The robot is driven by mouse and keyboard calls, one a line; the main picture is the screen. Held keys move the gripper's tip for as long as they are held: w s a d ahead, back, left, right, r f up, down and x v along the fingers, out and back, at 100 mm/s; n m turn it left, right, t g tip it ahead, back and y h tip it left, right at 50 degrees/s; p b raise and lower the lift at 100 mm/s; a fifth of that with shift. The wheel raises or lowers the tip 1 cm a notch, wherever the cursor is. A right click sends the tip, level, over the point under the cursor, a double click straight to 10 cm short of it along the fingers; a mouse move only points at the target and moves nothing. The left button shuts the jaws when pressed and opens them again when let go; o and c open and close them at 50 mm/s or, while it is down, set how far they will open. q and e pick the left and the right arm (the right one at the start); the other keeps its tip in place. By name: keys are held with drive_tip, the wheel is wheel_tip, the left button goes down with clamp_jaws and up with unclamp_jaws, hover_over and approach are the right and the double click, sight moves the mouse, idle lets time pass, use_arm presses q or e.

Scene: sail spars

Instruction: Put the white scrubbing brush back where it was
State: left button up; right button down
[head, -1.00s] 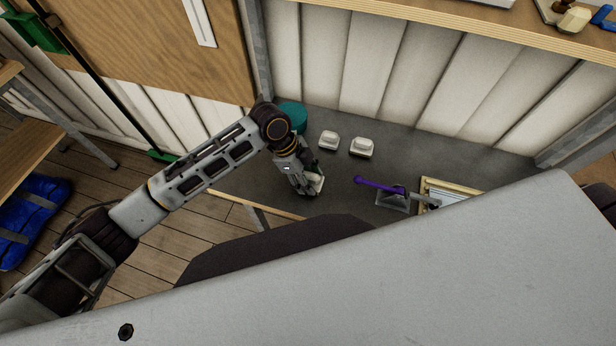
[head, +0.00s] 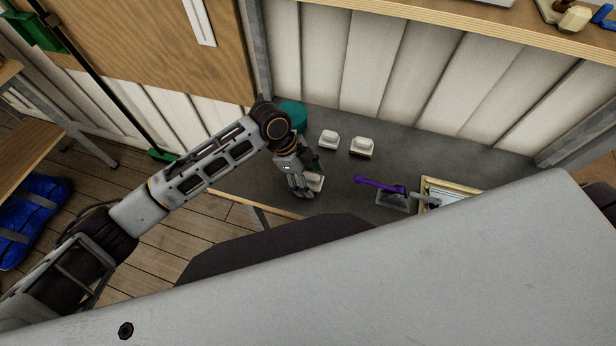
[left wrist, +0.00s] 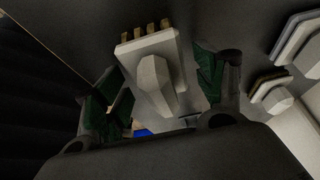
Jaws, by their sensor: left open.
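A white scrubbing brush (head: 316,182) stands on the grey bench top (head: 470,162), near its front edge. In the left wrist view the brush (left wrist: 160,75) has a pale block, a raised grip and tan bristles along one side. My left gripper (head: 303,188) is open at the brush and partly covers it in the head view. In the left wrist view its two fingers (left wrist: 165,90) stand apart on either side of the brush. Two similar white brushes (head: 329,140) (head: 362,147) sit farther back on the bench. My right gripper is not shown.
A teal round object (head: 293,115) stands behind my left wrist. A purple-handled grey tool (head: 380,185) and a wooden-framed tray (head: 456,184) lie to the right. A wooden shelf (head: 450,25) runs above the back wall. Bench space between the brushes and the purple handle is clear.

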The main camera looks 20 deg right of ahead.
use_arm(q)
drive_tip(key=v, duration=1.2)
drive_tip(key=shift+s+r, duration=0.1)
drive_tip(key=shift+d, duration=0.15)
idle(0.3)
